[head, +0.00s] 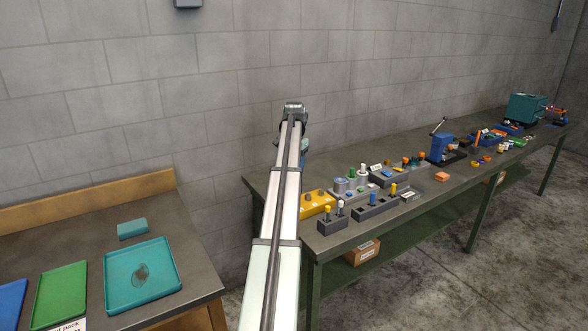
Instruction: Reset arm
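My arm reaches up through the middle of the head view, from the bottom edge to a dark joint near the wall. My gripper does not show; it is hidden beyond or behind the arm, so its fingers and anything in them cannot be seen. The long workbench (420,212) stands to the right of my arm, with fixtures and small parts on it.
A cardboard box (362,253) sits on the bench's lower shelf. Floor at lower right is clear.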

